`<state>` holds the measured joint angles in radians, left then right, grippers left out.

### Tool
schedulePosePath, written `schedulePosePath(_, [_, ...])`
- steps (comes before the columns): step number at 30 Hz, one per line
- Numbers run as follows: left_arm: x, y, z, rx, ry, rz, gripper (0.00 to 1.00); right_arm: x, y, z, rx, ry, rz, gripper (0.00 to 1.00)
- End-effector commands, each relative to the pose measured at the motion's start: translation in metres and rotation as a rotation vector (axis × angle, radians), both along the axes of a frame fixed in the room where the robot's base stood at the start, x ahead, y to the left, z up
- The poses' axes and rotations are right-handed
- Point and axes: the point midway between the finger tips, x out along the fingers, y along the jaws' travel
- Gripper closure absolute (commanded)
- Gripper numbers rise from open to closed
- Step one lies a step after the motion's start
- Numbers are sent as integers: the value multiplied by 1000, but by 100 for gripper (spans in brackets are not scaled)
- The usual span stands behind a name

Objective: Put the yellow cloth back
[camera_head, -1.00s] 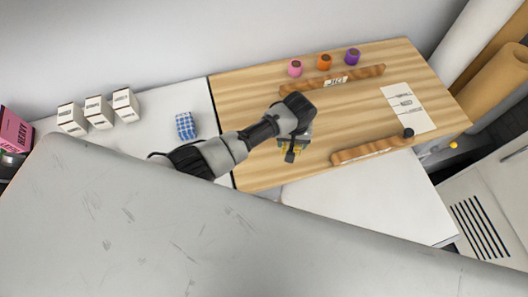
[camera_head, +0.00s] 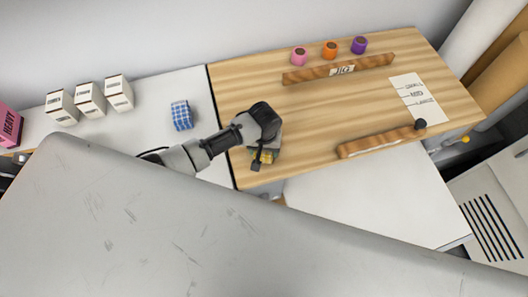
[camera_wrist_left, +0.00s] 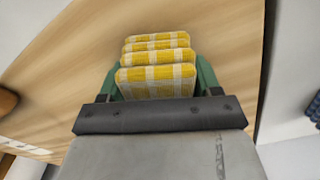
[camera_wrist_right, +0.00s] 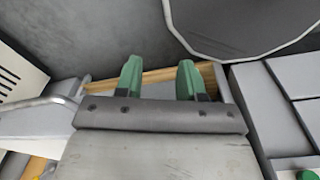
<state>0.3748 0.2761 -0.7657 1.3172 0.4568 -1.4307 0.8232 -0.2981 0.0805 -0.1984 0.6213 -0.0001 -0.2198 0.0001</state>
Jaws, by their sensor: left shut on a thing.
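The yellow cloth (camera_wrist_left: 155,80) is a folded yellow-and-white checked bundle. It fills the space between the green fingers of my left gripper (camera_wrist_left: 157,75) in the left wrist view, and the gripper is shut on it. A blue checked cloth (camera_head: 181,115) lies on the white surface left of the board. My right gripper (camera_wrist_right: 160,80) is open and empty, its green fingers apart.
The wooden board (camera_head: 320,110) carries two wooden strips (camera_head: 338,69), three coloured cups (camera_head: 330,50) at the back and a paper sheet (camera_head: 416,97). Several white boxes (camera_head: 90,97) stand at the left. White surface around the blue cloth is free.

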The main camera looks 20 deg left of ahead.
Motion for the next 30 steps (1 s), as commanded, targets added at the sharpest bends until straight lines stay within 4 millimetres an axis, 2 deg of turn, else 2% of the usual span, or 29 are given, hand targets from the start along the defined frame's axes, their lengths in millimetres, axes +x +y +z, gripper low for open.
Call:
schedulePosePath(12, [0,0,-4,0,0,0,59,-3,-1,-2,-2,4,0,61])
schedulePosePath(13, [0,0,-4,1,0,0,33,-3,-1,-2,-2,4,0,61])
schedulePosePath(18, [0,0,-4,1,0,0,11,-3,-1,-2,-1,4,1,61])
schedulePosePath(26, [0,0,-2,1,-1,0,11,-3,0,-1,-1,5,2,61])
schedulePosePath(30, [1,0,10,-1,-2,0,11,-3,0,0,0,5,2,61])
